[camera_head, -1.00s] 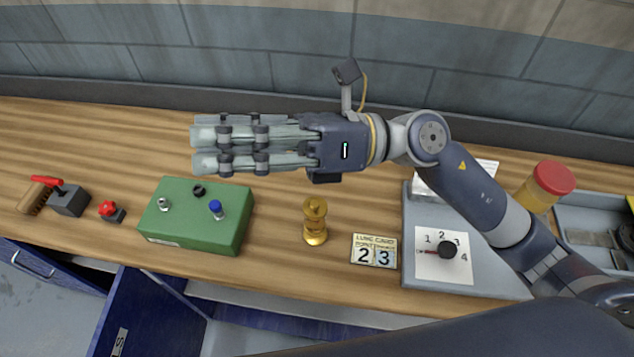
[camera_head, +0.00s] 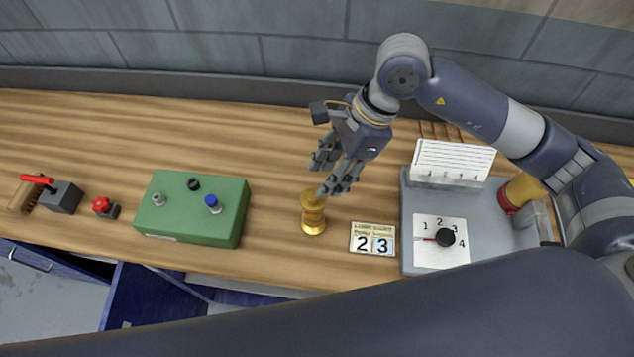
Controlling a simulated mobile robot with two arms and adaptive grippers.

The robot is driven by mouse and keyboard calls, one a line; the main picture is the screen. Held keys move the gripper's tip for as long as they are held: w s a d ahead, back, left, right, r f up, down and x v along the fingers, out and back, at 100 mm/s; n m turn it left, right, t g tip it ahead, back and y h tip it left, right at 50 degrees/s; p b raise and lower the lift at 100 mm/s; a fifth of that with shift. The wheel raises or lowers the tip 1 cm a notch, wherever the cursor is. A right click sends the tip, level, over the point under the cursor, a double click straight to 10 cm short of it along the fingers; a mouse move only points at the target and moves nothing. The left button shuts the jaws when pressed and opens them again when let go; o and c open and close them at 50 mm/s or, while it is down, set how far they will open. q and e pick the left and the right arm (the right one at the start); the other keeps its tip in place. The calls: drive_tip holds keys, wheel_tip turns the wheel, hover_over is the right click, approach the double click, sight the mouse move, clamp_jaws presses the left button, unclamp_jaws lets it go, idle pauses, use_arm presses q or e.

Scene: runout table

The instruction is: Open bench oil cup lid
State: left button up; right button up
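The bench oil cup (camera_head: 313,215) is a small brass piece standing upright on the wooden bench, near the middle of the view. My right gripper (camera_head: 327,176) is just above and to the right of the cup, fingers angled down and left. The fingers are spread and hold nothing. I cannot tell whether a fingertip touches the cup. My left gripper is not in view.
A green box (camera_head: 193,209) with knobs stands left of the cup. A number card (camera_head: 372,239) lies close on the right. A grey panel (camera_head: 418,202) carries a dial (camera_head: 445,237) and a white card rack (camera_head: 453,162).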

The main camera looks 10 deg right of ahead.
sight(314, 196)
drive_tip(key=p+x, duration=0.1)
drive_tip(key=x, duration=0.5)
drive_tip(key=shift+a+p, duration=0.1)
drive_tip(key=shift+p, duration=0.3)
clamp_jaws()
